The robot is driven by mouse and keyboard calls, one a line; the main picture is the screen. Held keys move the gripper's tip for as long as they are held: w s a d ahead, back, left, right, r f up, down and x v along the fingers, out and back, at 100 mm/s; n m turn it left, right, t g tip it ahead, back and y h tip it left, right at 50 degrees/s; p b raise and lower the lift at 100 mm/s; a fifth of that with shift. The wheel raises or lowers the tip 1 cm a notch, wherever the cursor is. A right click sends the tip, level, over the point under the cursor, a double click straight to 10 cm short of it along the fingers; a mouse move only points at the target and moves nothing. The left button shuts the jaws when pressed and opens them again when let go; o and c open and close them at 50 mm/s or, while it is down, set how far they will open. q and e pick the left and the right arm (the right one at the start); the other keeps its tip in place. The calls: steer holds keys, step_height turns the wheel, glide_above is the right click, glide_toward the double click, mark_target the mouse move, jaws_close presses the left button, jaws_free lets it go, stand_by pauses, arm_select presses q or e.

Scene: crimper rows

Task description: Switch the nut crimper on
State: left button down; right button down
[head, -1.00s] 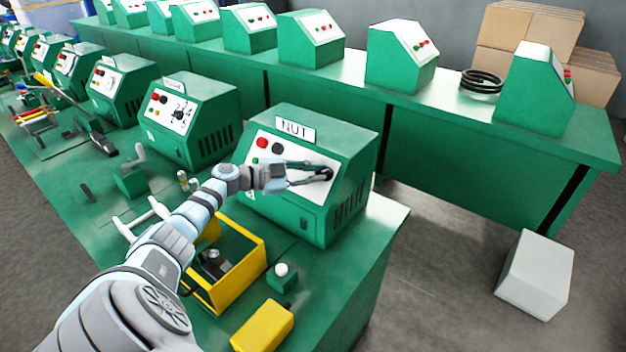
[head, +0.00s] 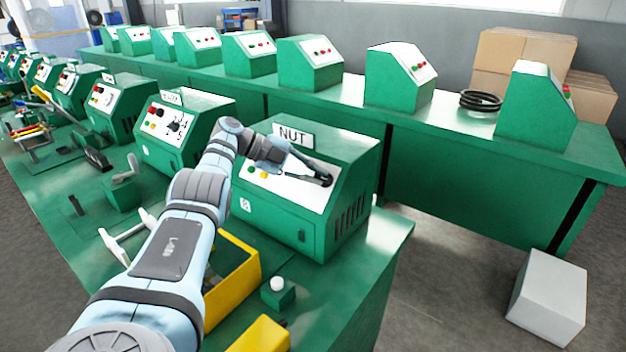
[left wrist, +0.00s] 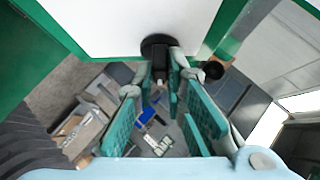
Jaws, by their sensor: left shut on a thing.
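The nut crimper (head: 335,222) is a green box with a sloped white panel and a "NUT" sign (head: 293,135). Its black rotary knob (head: 327,181) sits at the right of the panel. My left gripper (head: 318,178) reaches across the panel and is shut on the knob. In the left wrist view the knob (left wrist: 157,45) stands out from the white panel, with its grip bar between the fingertips of my left gripper (left wrist: 163,68). My right gripper is out of view.
Another crimper (head: 185,140) stands close on the left, in a row of several. A yellow bin (head: 238,285) and a small green block with a white button (head: 278,292) sit in front. A back bench (head: 450,185) carries more machines. A grey box (head: 548,298) lies on the floor.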

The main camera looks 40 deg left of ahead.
arm_select(q)
steer(key=shift+d+f, duration=0.1)
steer(key=shift+d, duration=0.05)
steer(key=c, duration=1.7)
jaws_free()
steer(key=shift+o, duration=0.3)
steer(key=shift+d, duration=0.1)
steer(key=shift+w, duration=0.15)
